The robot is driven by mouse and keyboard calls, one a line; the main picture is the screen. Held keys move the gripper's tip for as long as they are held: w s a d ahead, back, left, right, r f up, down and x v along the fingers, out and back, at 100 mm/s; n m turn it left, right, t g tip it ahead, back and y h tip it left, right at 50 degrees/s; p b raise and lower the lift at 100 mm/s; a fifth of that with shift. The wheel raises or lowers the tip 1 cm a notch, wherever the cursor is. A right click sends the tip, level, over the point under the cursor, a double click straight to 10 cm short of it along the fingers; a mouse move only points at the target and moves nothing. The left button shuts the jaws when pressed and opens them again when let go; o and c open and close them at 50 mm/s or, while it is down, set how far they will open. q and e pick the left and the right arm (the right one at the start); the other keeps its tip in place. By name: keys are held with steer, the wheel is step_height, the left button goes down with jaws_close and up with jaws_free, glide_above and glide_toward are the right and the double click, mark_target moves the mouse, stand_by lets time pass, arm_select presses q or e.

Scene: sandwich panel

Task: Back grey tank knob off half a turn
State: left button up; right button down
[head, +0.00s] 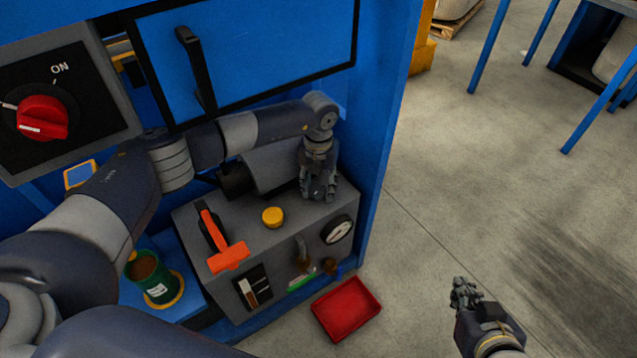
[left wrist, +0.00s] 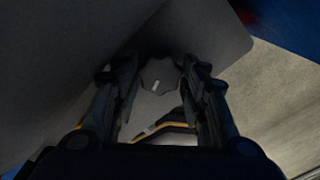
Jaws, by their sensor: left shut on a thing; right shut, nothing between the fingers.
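The grey tank (head: 250,208) sits low in the blue cabinet. Its dark grey lobed knob (left wrist: 158,76) shows in the left wrist view with a short white mark near its middle, roughly upright in that picture. My left gripper (head: 319,190) points down at the right rear part of the tank top. In the left wrist view its two fingers (left wrist: 155,80) stand on either side of the knob, shut on it. In the head view the gripper hides the knob. My right gripper (head: 465,293) is shut and empty, out over the floor on the right.
On the tank are a yellow cap (head: 272,217), an orange-handled lever (head: 228,256) and a round gauge (head: 337,229). A red tray (head: 346,308) lies in front. A green can (head: 152,280) stands left. A red ON switch (head: 42,118) is upper left.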

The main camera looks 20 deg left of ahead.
stand_by(0.5)
arm_select(q)
steer(key=o, duration=1.1)
